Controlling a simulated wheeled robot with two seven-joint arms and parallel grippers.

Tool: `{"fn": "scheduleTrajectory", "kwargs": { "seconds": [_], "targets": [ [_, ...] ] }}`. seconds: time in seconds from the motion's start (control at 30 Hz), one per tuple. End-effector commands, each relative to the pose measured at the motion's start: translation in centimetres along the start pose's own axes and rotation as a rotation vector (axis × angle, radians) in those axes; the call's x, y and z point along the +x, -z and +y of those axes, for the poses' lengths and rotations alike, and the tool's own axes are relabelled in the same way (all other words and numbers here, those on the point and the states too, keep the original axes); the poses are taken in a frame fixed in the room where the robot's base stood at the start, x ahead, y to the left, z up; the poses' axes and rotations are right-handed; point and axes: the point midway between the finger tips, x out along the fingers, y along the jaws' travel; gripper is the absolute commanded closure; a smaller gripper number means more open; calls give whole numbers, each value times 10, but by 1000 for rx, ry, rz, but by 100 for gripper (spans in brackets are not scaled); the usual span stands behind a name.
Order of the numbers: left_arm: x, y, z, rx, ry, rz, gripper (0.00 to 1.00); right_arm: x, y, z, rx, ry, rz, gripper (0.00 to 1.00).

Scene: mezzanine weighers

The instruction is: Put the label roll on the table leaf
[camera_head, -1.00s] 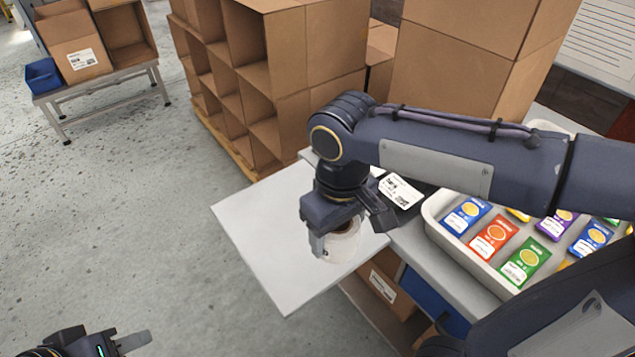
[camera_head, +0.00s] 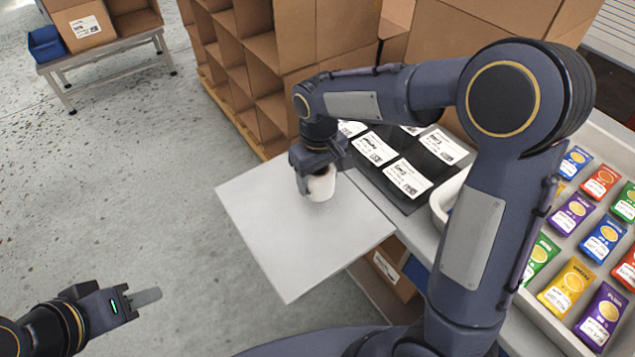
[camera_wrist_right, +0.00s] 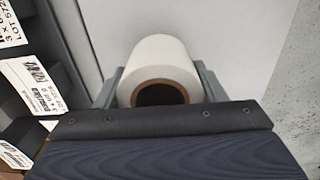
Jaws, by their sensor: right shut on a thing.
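The label roll (camera_head: 322,186) is white with a brown core. My right gripper (camera_head: 312,182) is shut on it, over the far part of the pale table leaf (camera_head: 290,255). In the right wrist view the label roll (camera_wrist_right: 165,62) sits between the two fingers, its core opening facing the camera, with the leaf (camera_wrist_right: 235,35) behind it. I cannot tell whether the roll touches the leaf. My left gripper (camera_head: 138,300) is away at the lower left, over the floor, empty; its finger gap is not clear.
A dark mat with white labelled cards (camera_head: 408,178) lies right of the leaf. A grey tray (camera_head: 545,318) of colourful packets stands further right. Cardboard shelving (camera_head: 262,60) is behind. A bench with a blue bin (camera_head: 47,43) is far left. Most of the leaf is bare.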

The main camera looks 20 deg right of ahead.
Motion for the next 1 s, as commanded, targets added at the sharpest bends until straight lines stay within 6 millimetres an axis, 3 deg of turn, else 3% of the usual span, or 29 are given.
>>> {"fn": "scheduleTrajectory", "kwargs": {
  "seconds": [0.3,0.73,0.77,0.9,1.0],
  "targets": [
    [0,0,0,0,0,0,64,35,7,2,-1,0,-1,63],
    [3,-1,-1,0,0,0,64,43,7,2,0,0,2,63],
    [2,-1,-1,0,0,0,64,42,7,2,0,0,1,32],
    [1,-1,-1,0,0,0,64,41,7,2,0,0,1,15],
    [1,-1,-1,0,0,0,64,41,7,2,0,0,1,15]
  ]
}}
